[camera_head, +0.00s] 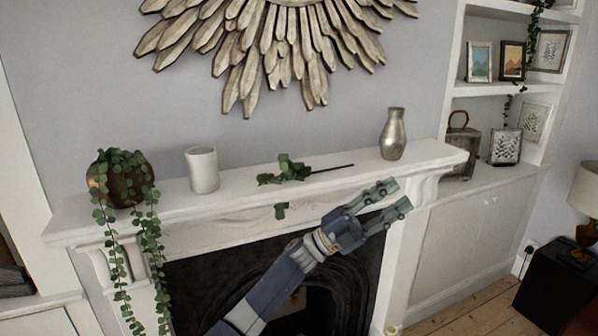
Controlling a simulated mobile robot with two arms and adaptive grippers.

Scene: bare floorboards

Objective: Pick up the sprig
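The sprig (286,170), with green leaves and a thin dark stem pointing right, lies on the white mantel shelf (240,191) between the white cup and the metal vase. A small leafy bit shows below the shelf edge under it; I cannot tell whether it is joined to the sprig. My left gripper (402,197) is in front of the mantel, right of the sprig and lower in the picture. Its two fingers point right and are apart, with nothing between them. My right gripper is not in view.
A white cup (202,170) and a trailing plant in a brown pot (124,187) stand left of the sprig. A metal vase (393,134) stands to its right. A sunburst wall piece (265,45) hangs above. Shelves with framed pictures (479,62) are at the right.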

